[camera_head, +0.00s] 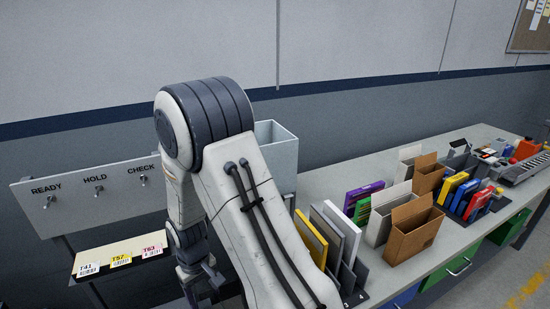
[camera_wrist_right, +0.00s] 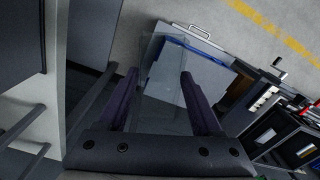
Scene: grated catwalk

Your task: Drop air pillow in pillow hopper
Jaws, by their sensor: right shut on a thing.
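In the right wrist view, my right gripper (camera_wrist_right: 160,78) is shut on a clear, see-through thing, seemingly the air pillow (camera_wrist_right: 163,95). It shows as a faint pane between the two dark fingers, and its outline is hard to make out. In the head view, my arm rises from the bottom, bends at the elbow and reaches down at the lower left; the pillow cannot be made out there. A tall grey open-topped bin (camera_head: 283,133) stands behind the arm, partly hidden; it may be the pillow hopper. My left gripper is not in view.
A board with READY, HOLD and CHECK pegs (camera_head: 97,192) stands at left, above a shelf (camera_head: 92,259) with tags. The bench (camera_head: 372,172) holds upright panels (camera_head: 342,232), cardboard boxes (camera_head: 413,228) and coloured items. A blue-edged drawer (camera_wrist_right: 205,52) shows in the wrist view.

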